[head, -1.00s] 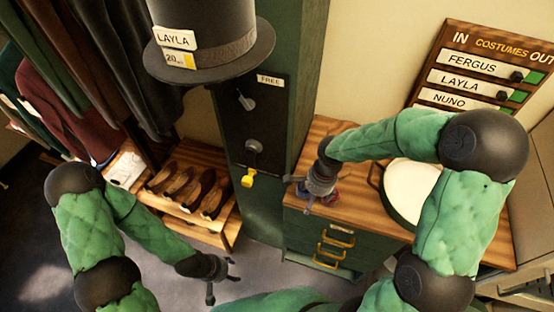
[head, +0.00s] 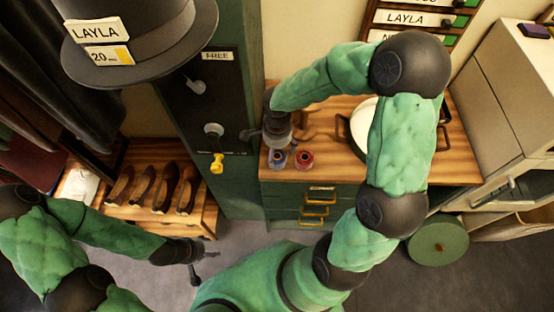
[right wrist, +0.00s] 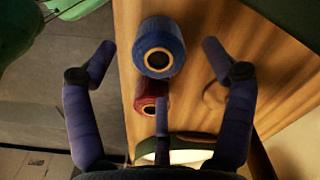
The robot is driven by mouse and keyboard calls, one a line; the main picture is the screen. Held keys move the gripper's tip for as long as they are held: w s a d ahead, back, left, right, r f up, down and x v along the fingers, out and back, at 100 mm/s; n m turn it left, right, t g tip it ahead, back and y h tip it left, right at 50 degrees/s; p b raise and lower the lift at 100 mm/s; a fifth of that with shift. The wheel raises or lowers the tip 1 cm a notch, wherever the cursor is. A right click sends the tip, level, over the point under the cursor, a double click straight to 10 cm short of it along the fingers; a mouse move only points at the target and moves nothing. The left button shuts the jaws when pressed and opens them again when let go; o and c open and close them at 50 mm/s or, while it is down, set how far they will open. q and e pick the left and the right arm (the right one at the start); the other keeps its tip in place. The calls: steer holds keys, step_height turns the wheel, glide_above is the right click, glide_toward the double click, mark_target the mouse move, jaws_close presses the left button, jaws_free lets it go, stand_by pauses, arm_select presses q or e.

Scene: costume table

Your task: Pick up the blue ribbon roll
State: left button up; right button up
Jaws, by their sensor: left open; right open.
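The blue ribbon roll (head: 278,159) stands near the left front corner of the wooden top of the green drawer cabinet. A red ribbon roll (head: 305,158) stands just right of it. My right gripper (head: 260,139) is open and empty, just above and behind the blue roll in the head view. In the right wrist view the blue roll (right wrist: 161,46) lies between the two spread outer fingers, touching neither, and the red roll (right wrist: 150,92) is partly hidden behind the middle finger. My left gripper (head: 203,266) is open and empty, low over the floor.
A round white-topped thing with a dark rim (head: 362,123) sits right of the rolls, partly hidden by my right arm. A tall dark green locker (head: 228,160) with a yellow tag (head: 217,162) stands left. A grey top hat (head: 145,35) is near the camera. Shoes (head: 143,185) fill a rack.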

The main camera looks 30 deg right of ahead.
mark_target(277, 156)
step_height(277, 156, down, 5)
steer(key=shift+r+b, duration=0.15)
steer(key=shift+b, duration=0.35)
steer(key=shift+s, duration=0.1)
steer(key=c, duration=1.3)
